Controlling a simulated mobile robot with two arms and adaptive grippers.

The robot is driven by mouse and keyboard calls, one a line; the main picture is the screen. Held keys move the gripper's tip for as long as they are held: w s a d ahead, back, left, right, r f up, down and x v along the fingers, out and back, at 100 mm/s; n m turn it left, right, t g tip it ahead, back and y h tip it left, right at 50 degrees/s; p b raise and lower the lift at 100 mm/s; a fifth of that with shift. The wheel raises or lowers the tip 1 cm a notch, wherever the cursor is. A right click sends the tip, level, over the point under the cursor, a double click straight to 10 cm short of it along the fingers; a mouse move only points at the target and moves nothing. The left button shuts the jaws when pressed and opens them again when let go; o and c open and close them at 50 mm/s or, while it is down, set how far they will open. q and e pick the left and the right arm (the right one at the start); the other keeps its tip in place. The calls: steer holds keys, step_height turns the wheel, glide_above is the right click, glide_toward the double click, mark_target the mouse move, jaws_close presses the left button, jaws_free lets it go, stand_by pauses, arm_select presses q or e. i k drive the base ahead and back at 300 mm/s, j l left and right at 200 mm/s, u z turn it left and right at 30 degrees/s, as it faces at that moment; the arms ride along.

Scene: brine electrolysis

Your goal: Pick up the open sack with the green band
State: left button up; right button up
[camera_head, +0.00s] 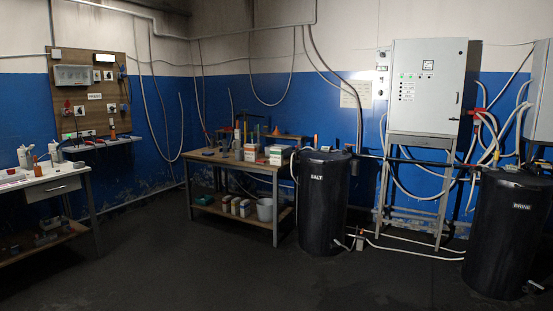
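Two pale box-like packages stand on the wooden workbench (215,157) in the middle distance. The right package (277,155) shows green and reddish colour. Several small pale containers or sacks (235,206) stand on the bench's lower shelf, with dark tops. All are too small to tell which is the open sack with the green band. Neither of my grippers is in view.
A grey bucket (265,211) is on the lower shelf. A black SALT tank (322,205) stands right of the bench, a BRINE tank (507,235) further right. A white-topped table (40,182) is at left. The dark floor (190,260) ahead is clear.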

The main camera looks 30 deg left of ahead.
mark_target(275, 153)
steer(key=u, duration=1.05)
steer(key=i+u, duration=0.3)
steer(key=i, duration=1.95)
steer(key=i+z, duration=0.1)
steer(key=i, duration=0.5)
steer(key=i+j+z, duration=0.1)
steer(key=i, duration=0.55)
steer(key=i+j+z, duration=0.1)
steer(key=i, duration=0.5)
steer(key=i+j+z, duration=0.1)
steer(key=i+j, duration=0.2)
steer(key=i, duration=0.3)
steer(key=i+j+z, duration=0.15)
steer(key=i, duration=0.2)
steer(key=i+j+z, duration=0.15)
steer(key=i, duration=0.2)
